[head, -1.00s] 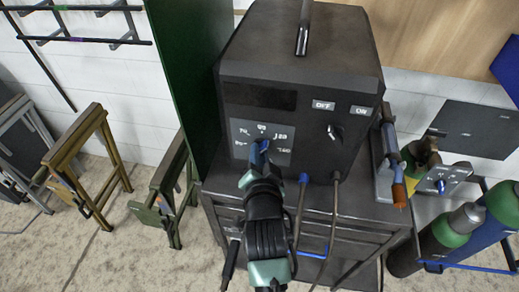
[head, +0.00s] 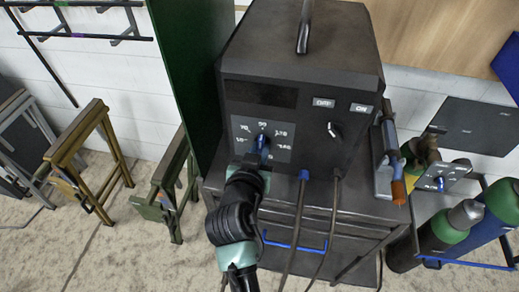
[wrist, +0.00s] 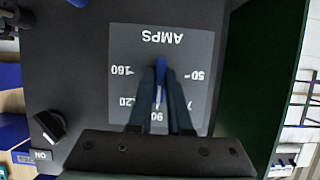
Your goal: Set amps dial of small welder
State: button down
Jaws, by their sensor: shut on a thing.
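The small welder (head: 300,60) is a dark box on a metal cart. Its amps dial (head: 262,141) is a blue knob on a grey scale plate (head: 280,157) at the front left. My gripper (head: 260,157) is at the dial from below. In the wrist view, which shows the plate upside down, the fingers of my gripper (wrist: 160,85) are closed on the blue dial (wrist: 160,65). The dial stands about upright, in line with the 90 mark, which is partly hidden by the fingers. Its exact pointer reading is hard to tell.
An OFF/ON switch (head: 334,130) sits right of the dial. Cables hang from the welder's front below it. A torch (head: 396,170) stands at the right side, with gas cylinders (head: 440,235) beyond. A green panel (head: 185,70) stands close on the left.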

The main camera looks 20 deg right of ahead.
dwell(0.4)
jog(key=c, duration=0.8)
grip_release()
jog(key=shift+c, duration=0.2)
jog(key=b+v, duration=0.2)
jog(key=v, duration=1.1)
jog(key=shift+f, duration=0.1)
